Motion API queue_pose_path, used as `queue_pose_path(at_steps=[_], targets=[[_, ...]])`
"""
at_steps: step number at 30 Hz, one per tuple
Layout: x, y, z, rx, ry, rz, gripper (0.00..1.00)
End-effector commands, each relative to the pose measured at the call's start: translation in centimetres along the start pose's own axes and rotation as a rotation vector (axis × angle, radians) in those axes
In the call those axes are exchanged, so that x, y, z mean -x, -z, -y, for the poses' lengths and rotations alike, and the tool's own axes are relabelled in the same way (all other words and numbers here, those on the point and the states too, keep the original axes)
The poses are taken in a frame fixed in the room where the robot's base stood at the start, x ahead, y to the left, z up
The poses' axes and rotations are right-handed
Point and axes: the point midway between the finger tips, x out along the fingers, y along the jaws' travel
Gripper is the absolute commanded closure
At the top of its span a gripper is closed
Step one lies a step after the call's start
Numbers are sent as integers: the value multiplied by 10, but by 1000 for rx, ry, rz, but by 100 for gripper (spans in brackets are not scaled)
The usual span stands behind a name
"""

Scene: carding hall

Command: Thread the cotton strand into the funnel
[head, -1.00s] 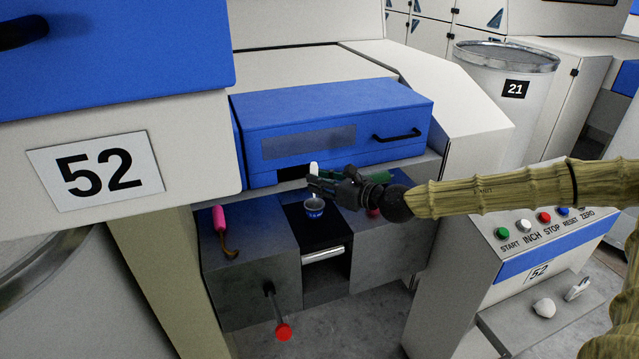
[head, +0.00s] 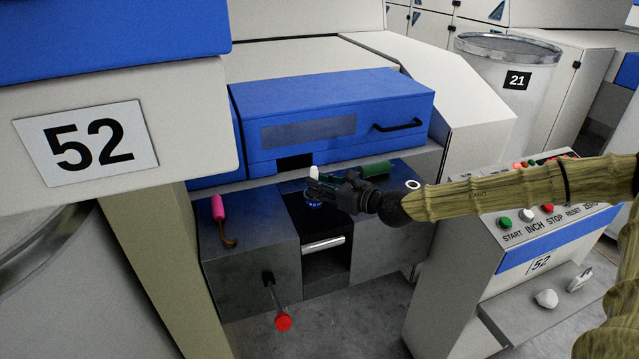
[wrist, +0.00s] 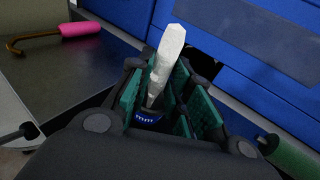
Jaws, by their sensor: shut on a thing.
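My gripper (head: 322,187) is shut on the white cotton strand (wrist: 164,62), whose end stands up between the green-padded fingers in the wrist view. In the head view only a short white tip of the strand (head: 314,172) shows above the fingers. The blue funnel (head: 313,204) is just below the fingers, mostly covered by them. In the wrist view a part of the funnel with white marks (wrist: 148,117) shows between the fingers, below the strand. The strand's lower end is hidden, so I cannot tell whether it is inside the funnel.
A blue cover (head: 335,115) with a black handle stands close behind my gripper. A pink-handled hook (head: 219,212) lies on the metal top at left. A red-knobbed lever (head: 282,322) sticks out in front. The button panel (head: 540,225) is at right.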

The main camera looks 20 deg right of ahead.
Motion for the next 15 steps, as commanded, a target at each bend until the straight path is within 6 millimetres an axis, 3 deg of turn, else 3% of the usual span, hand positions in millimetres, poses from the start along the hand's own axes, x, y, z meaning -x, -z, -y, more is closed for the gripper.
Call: queue_pose_path(at_steps=[10,11,15], targets=[[0,2,0,0,0,0,98],[0,2,0,0,0,0,76],[0,2,0,0,0,0,55]])
